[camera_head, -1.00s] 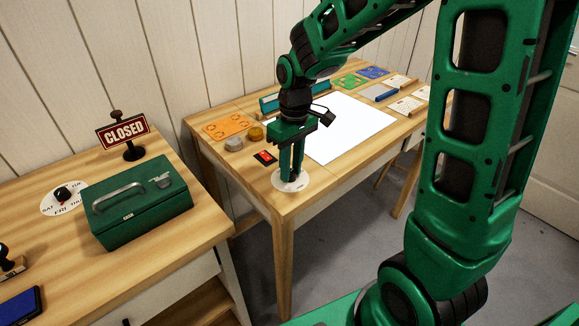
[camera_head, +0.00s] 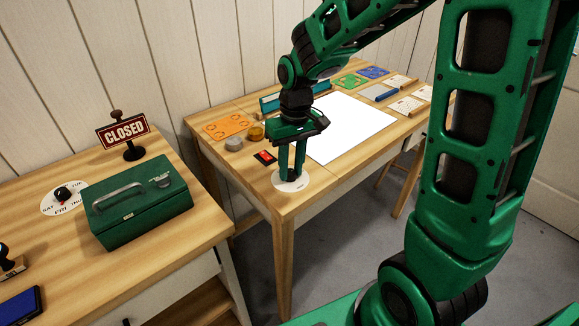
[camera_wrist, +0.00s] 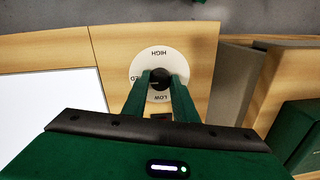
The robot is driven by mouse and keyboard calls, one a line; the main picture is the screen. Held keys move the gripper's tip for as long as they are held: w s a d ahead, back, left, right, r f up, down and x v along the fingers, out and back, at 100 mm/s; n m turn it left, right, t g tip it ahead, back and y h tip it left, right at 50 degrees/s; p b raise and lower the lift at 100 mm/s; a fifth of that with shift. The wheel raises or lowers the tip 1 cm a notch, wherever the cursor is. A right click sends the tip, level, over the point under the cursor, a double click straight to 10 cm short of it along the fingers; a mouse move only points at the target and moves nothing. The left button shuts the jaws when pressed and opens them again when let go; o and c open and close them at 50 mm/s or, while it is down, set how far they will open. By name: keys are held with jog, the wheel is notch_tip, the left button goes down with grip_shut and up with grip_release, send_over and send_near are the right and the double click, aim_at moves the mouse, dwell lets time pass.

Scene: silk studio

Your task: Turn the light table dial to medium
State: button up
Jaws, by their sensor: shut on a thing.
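The light table dial is a black knob (camera_wrist: 159,78) on a white round plate (camera_wrist: 166,56) at the table's near corner. In the wrist view the plate reads HIGH at the top and LOW at the bottom, with MED partly covered at the left. My gripper (camera_wrist: 160,80) is shut on the knob, one finger on each side. I cannot clearly tell where the knob's pointer lies. In the head view the plate (camera_head: 291,184) shows under my gripper (camera_head: 291,178), and the fingers hide most of the knob. The light table panel (camera_head: 350,130) glows white.
A red and black item (camera_head: 265,157) lies close to the dial. An orange card (camera_head: 229,127) and small round tins (camera_head: 255,133) sit farther back. A green toolbox (camera_head: 139,207) and a CLOSED sign (camera_head: 124,132) stand on the left table.

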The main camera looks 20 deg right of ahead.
aim_at(293, 170)
jog(key=o, duration=1)
jog(key=shift+w+r, duration=0.1)
jog(key=shift+w, duration=0.1)
jog(key=shift+o, duration=0.2)
jog(key=shift+s, duration=0.1)
notch_tip(293, 170, up, 11)
jog(key=shift+d+f, duration=0.2)
jog(key=shift+d, duration=0.1)
jog(key=s+d+f+m, duration=0.1)
jog(key=s+d+m, duration=0.3)
jog(key=s+d, duration=0.4)
jog(key=s+d+f+m, duration=0.2)
jog(key=s+d, duration=0.6)
jog(key=s, duration=0.8)
jog(key=shift+d+f+m, duration=0.2)
jog(key=shift+d+m, duration=0.15)
jog(key=shift+m, duration=0.65)
